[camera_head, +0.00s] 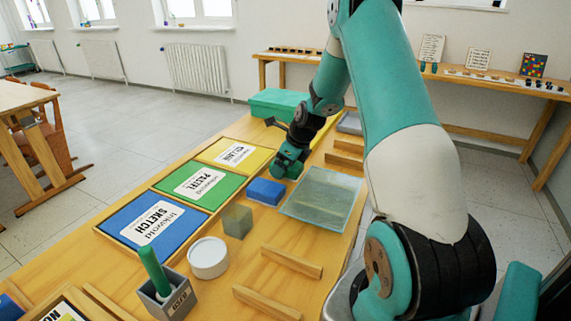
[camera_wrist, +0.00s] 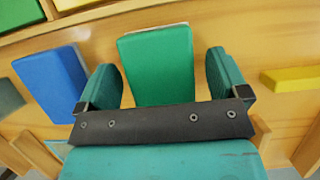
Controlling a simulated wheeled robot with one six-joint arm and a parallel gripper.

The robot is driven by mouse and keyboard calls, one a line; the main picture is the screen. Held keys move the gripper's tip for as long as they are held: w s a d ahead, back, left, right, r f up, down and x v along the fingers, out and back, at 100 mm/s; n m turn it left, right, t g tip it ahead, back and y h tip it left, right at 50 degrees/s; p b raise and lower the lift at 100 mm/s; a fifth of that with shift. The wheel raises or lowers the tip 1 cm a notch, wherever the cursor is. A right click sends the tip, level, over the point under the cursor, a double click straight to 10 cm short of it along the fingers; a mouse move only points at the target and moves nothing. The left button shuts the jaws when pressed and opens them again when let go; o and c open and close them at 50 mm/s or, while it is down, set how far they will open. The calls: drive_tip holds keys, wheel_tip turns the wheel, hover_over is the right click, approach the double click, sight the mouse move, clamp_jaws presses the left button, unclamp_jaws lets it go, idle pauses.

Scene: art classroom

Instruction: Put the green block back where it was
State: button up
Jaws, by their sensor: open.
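The green block (camera_wrist: 155,65) shows in the wrist view between the two fingers of my gripper (camera_wrist: 160,80). The gripper is open, with one finger on each side of the block; I cannot tell whether either finger touches it. In the head view my gripper (camera_head: 288,167) is low over the table, just beyond the blue block (camera_head: 265,192). There I cannot make out the green block, which seems hidden by the gripper.
The blue block also shows in the wrist view (camera_wrist: 50,83), left of my gripper; a yellow block (camera_wrist: 292,79) lies right. A clear sheet (camera_head: 325,198), grey-green block (camera_head: 237,221), white round tub (camera_head: 208,257), pen holder (camera_head: 166,297) and green box (camera_head: 278,102) are on the table.

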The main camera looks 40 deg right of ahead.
drive_tip(key=v, duration=1.2)
drive_tip(key=s+a+r+n+g+y, duration=0.1)
drive_tip(key=s+a+r+n, duration=0.15)
drive_tip(key=a+n, duration=0.7)
drive_tip(key=s+a+r+n+y, duration=0.1)
drive_tip(key=a+r+n, duration=0.45)
drive_tip(key=a, duration=0.75)
drive_tip(key=s+a+n+g, duration=0.1)
drive_tip(key=s+a+n, duration=0.6)
drive_tip(key=n, duration=0.5)
drive_tip(key=s+a+r+n+g, duration=0.1)
drive_tip(key=s+a+n+g, duration=0.1)
drive_tip(key=s+a+n, duration=0.6)
drive_tip(key=s+n, duration=0.4)
drive_tip(key=shift+a+r+y+p, duration=0.25)
drive_tip(key=shift+r+y+p, duration=0.05)
drive_tip(key=shift+y+p, duration=0.1)
wheel_tip(320, 180, up, 7)
drive_tip(key=p, duration=0.7)
drive_tip(key=shift+w, duration=0.1)
